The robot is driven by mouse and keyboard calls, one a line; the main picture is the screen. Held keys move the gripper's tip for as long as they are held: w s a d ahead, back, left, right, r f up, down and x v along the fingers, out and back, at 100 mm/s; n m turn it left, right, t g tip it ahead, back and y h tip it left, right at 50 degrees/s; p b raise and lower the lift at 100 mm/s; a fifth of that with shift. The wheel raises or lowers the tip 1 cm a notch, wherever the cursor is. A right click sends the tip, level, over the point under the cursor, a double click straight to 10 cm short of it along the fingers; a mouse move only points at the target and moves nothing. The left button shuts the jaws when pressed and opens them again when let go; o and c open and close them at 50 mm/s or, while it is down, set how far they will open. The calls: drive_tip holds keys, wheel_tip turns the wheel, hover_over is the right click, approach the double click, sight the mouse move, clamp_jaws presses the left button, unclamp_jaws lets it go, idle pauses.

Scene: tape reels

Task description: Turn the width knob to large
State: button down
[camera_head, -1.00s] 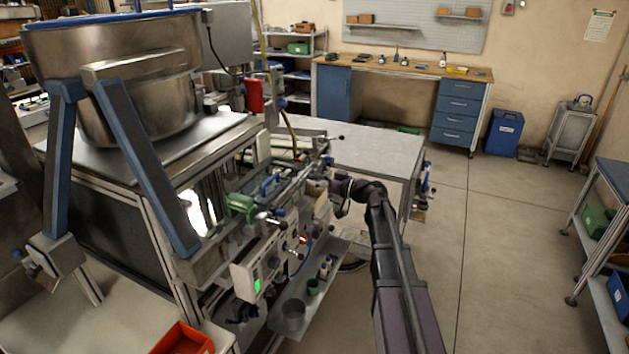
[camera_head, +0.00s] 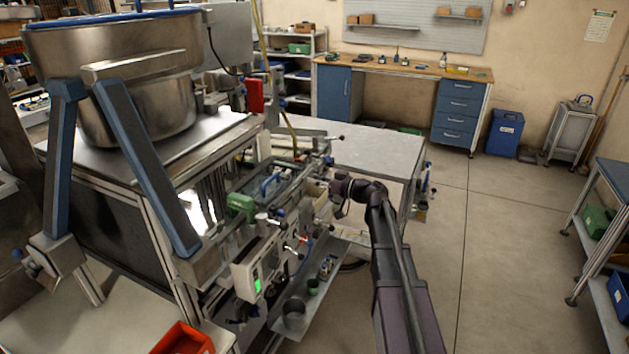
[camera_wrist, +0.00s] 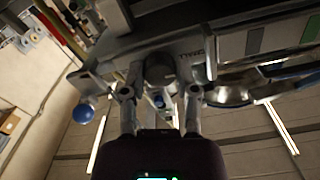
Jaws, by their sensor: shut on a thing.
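In the wrist view a dark round knob (camera_wrist: 159,68) sits under a grey machine rail, between the two fingers of my gripper (camera_wrist: 160,92). The fingers stand on either side of the knob, and my gripper is shut on it. Lettering beside the knob is too small and blurred to read, so I cannot tell its setting. In the head view my gripper (camera_head: 334,193) is at the right end of the tape machine (camera_head: 265,215), and my wrist hides the knob there.
A blue ball-ended handle (camera_wrist: 83,114) is left of my gripper in the wrist view. A grey table (camera_head: 375,150) stands behind my wrist. Open floor lies to the right.

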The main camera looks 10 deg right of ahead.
drive_tip(key=shift+w+d+m, duration=0.1)
drive_tip(key=shift+w+m, duration=0.05)
drive_tip(key=shift+m, duration=17.55)
drive_tip(key=shift+c, duration=1.9)
unclamp_jaws()
